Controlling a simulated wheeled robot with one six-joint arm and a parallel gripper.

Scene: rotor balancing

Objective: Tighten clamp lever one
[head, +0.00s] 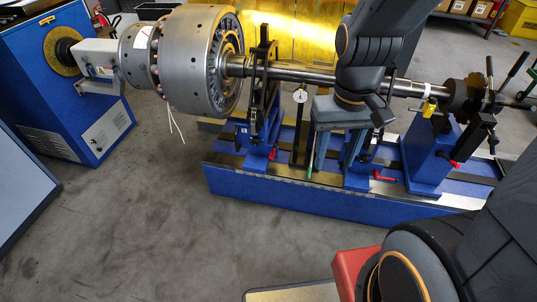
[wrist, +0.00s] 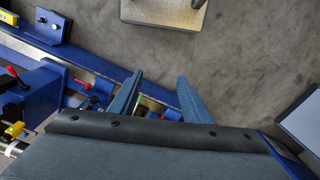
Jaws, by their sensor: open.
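Several small red clamp levers sit low on the blue rotor stand. In the head view one is below the left pedestal (head: 272,153), one near the middle (head: 384,178) and one at the right pedestal (head: 455,164). Which is lever one, I cannot tell. The wrist view shows red levers at left (wrist: 82,83) and far left (wrist: 12,71). My gripper (head: 335,162) points down above the stand, between the left and middle levers in the head view. Its fingers (wrist: 160,80) are apart in the wrist view, with no red lever between them.
A long shaft with a large bladed rotor (head: 195,60) lies across the stand. A dial gauge (head: 299,96) stands left of my gripper. A small green part (head: 309,173) shows near the finger.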

